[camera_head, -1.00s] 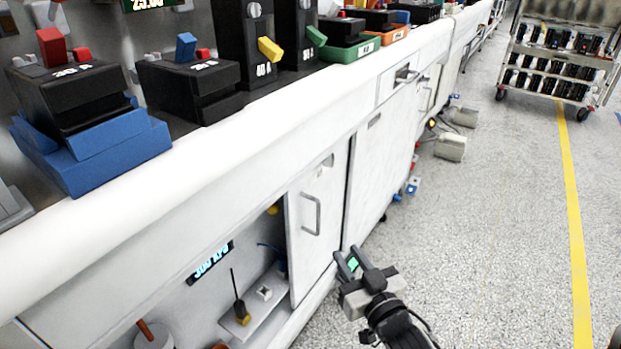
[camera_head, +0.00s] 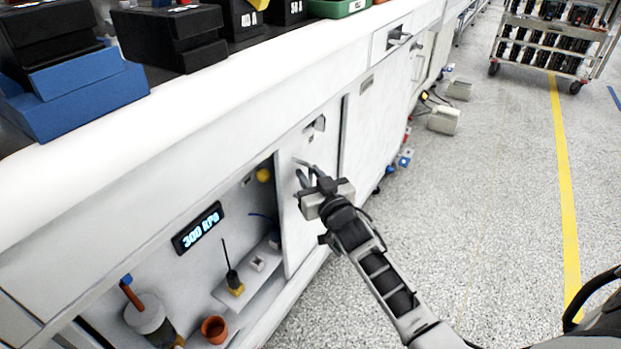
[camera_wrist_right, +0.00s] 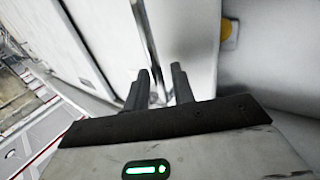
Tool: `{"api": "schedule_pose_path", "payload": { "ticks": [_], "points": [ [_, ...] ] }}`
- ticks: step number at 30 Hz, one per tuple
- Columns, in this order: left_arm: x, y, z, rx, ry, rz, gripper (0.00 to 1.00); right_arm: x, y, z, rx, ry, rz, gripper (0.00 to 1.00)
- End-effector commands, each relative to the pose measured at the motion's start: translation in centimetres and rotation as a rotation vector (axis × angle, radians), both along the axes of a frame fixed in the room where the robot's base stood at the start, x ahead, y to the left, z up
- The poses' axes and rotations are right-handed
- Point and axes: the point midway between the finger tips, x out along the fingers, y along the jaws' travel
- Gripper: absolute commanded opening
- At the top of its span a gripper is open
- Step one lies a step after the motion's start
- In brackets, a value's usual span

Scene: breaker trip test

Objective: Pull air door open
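The air door is a white cabinet panel (camera_head: 300,235) beside an open bay, with a metal bar handle (camera_head: 300,162) near its upper part. My right gripper (camera_head: 307,180) is at the handle in the head view, its fingers pointing at the door and hiding most of the bar. In the right wrist view the two dark fingers (camera_wrist_right: 161,80) stand apart with a gap between them. A small pale piece shows low in that gap, perhaps the handle. I cannot tell whether the fingers touch it. My left gripper is not in view.
The open bay holds a display (camera_head: 198,228) reading 300 kPa, a yellow knob (camera_head: 264,175), a small orange pot (camera_head: 214,329) and a white shelf (camera_head: 232,291). Black and blue devices sit on the white counter (camera_head: 210,95).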

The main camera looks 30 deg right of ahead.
Motion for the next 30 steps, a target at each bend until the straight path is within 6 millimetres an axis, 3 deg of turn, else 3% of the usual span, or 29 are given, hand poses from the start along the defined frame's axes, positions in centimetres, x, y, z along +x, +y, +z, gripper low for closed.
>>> {"api": "schedule_pose_path", "payload": {
  "ticks": [8, 11, 17, 20, 26, 30],
  "points": [
    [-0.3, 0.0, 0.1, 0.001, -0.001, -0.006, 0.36, 0.2, 0.0, 0.0, -0.001, 0.001, 0.0, 0.25],
    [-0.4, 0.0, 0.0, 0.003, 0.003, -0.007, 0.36, 0.2, 0.0, 0.0, 0.0, 0.001, 0.0, 0.03],
    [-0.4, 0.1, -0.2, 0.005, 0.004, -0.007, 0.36, 0.2, -0.1, 0.0, -0.001, 0.0, 0.0, 0.0],
    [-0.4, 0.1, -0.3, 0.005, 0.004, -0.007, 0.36, 0.9, -1.2, 0.0, -0.005, -0.002, 0.001, 0.0],
    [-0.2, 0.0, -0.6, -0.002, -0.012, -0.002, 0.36, 3.5, -5.4, -0.1, -0.007, -0.003, 0.001, 0.0],
    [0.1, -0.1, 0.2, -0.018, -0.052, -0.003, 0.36, 4.7, -7.5, -0.1, -0.004, -0.002, 0.001, 0.0]
  ]
}}
